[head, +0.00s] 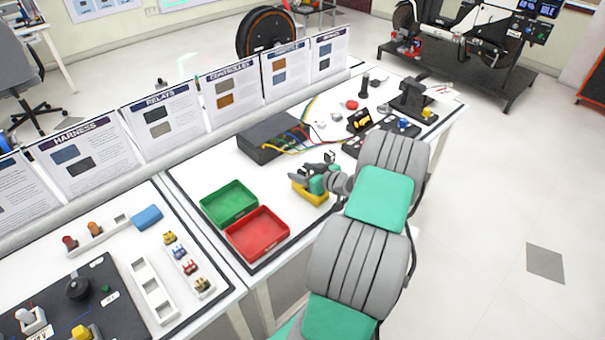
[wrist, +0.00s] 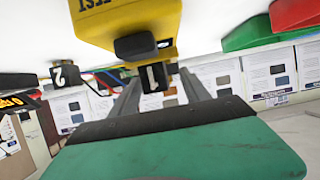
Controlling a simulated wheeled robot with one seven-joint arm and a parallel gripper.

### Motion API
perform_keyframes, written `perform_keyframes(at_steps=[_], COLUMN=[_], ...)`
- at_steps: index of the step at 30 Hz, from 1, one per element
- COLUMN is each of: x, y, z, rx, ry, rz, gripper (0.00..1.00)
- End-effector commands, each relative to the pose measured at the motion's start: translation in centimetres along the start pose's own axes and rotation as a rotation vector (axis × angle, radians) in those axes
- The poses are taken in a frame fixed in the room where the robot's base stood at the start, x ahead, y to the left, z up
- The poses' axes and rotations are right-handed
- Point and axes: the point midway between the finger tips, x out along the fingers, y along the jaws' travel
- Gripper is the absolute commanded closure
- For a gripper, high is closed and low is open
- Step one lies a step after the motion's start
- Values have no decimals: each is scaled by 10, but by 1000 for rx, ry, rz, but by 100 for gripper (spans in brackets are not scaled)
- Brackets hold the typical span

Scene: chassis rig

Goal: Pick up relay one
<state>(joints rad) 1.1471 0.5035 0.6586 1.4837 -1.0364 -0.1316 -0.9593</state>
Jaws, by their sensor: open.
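Relay one, a small black block with a white "1" (wrist: 153,77), shows in the wrist view just in front of a yellow device (wrist: 150,20) with black lettering and a dark part. My gripper (wrist: 162,82) is open, its two grey fingers pointing toward relay one. The block appears in the gap between the fingertips; I cannot tell how deep it sits or whether they touch it. In the head view my gripper (head: 312,176) is just above the yellow device (head: 308,194), and I cannot make out relay one there.
A black block marked "2" (wrist: 66,76) stands to the left in the wrist view. A green tray (head: 229,203) and a red tray (head: 257,234) lie left of my gripper in the head view. A dark box with coloured wires (head: 270,137) stands behind. Signboards line the table's back.

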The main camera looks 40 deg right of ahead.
Motion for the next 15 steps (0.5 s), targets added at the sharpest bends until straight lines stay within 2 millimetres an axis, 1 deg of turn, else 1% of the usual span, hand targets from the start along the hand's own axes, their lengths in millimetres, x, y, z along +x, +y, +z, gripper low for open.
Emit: perform_keyframes(at_steps=[5, 15], x=[0, 0], y=[0, 0], z=[0, 0], rx=[0, 0], ry=[0, -1], rz=[1, 1], gripper=[45, 72])
